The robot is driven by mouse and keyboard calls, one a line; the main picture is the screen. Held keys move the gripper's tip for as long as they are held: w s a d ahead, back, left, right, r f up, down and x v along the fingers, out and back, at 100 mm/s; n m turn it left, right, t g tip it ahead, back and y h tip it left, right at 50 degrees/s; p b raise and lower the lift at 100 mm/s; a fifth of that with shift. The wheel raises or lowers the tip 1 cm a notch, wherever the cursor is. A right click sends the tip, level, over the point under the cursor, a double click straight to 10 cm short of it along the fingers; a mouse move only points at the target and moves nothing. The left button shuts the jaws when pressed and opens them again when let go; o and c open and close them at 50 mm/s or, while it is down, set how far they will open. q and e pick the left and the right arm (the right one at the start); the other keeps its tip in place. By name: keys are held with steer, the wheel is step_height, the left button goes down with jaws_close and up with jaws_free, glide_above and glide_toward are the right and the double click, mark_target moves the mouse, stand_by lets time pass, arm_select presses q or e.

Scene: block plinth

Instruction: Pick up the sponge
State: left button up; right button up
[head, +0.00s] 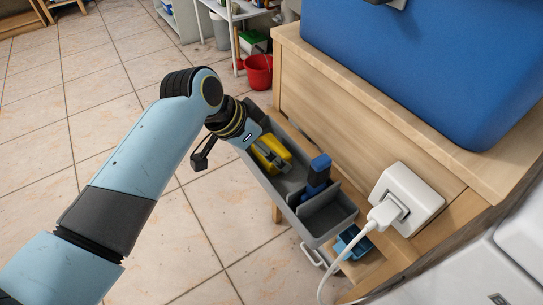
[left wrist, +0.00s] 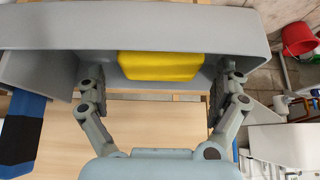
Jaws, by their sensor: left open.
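The sponge is a yellow block (head: 277,147) in the left end of a grey divided caddy on the side of the wooden cabinet. It shows as a plain yellow block in the left wrist view (left wrist: 160,66). My left gripper (left wrist: 155,88) is open, with one finger on each side of the sponge and a gap at both sides. In the head view my left gripper (head: 267,154) reaches into the caddy and hides part of the sponge. I cannot tell how deep the fingertips are. My right gripper is not in view.
The grey caddy (head: 331,231) also holds a blue-topped dark item (head: 319,170) behind a divider. A white plug and socket (head: 406,198) sit just right of it, with a cable hanging down. A large blue box (head: 430,60) stands on the cabinet. Tiled floor is free at left.

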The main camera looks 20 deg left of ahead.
arm_select(q)
steer(key=shift+x, duration=1.2)
steer(key=c, duration=0.8)
steer(key=shift+c, duration=0.3)
